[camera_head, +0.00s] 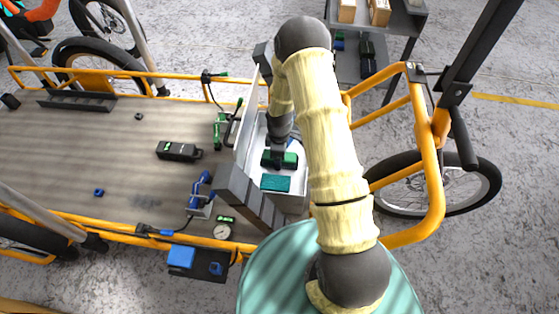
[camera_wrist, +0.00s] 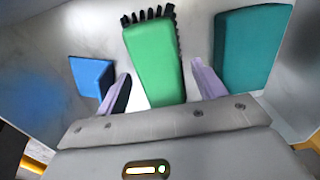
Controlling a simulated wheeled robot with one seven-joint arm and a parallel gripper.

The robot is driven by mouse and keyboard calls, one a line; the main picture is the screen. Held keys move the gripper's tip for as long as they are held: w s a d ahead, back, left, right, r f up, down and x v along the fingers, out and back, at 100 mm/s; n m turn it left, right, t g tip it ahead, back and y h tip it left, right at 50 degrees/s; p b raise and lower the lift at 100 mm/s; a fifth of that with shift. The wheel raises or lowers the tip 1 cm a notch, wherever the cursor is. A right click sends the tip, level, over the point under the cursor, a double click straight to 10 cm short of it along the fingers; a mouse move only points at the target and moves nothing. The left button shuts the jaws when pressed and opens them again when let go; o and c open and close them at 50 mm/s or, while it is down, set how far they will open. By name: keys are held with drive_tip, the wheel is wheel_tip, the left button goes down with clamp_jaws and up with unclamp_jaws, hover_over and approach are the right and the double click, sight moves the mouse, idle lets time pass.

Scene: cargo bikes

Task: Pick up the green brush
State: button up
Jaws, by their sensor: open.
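The green brush (camera_wrist: 154,62), a green block with black bristles at its top end, lies in a pale box in the wrist view. My gripper (camera_wrist: 160,88) is open, with one pale finger on each side of the brush's near part. I cannot tell whether the fingers touch it. In the head view the green brush (camera_head: 289,160) shows partly at the end of my arm, inside the pale box (camera_head: 249,122) on the bike's cargo deck. My wrist and arm hide part of the box.
A teal block (camera_wrist: 252,46) lies right of the brush and a blue block (camera_wrist: 91,76) lies left, both close to the fingers. The box walls stand around them. Orange rails (camera_head: 434,175) edge the deck. A black device (camera_head: 178,151) lies on the deck left of the box.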

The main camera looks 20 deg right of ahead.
drive_tip(key=shift+f, duration=0.35)
drive_tip(key=shift+a+r, duration=0.1)
drive_tip(key=shift+d, duration=0.2)
drive_tip(key=shift+a, duration=0.1)
drive_tip(key=c, duration=1.1)
wheel_tip(320, 180, up, 10)
drive_tip(key=p, duration=0.4)
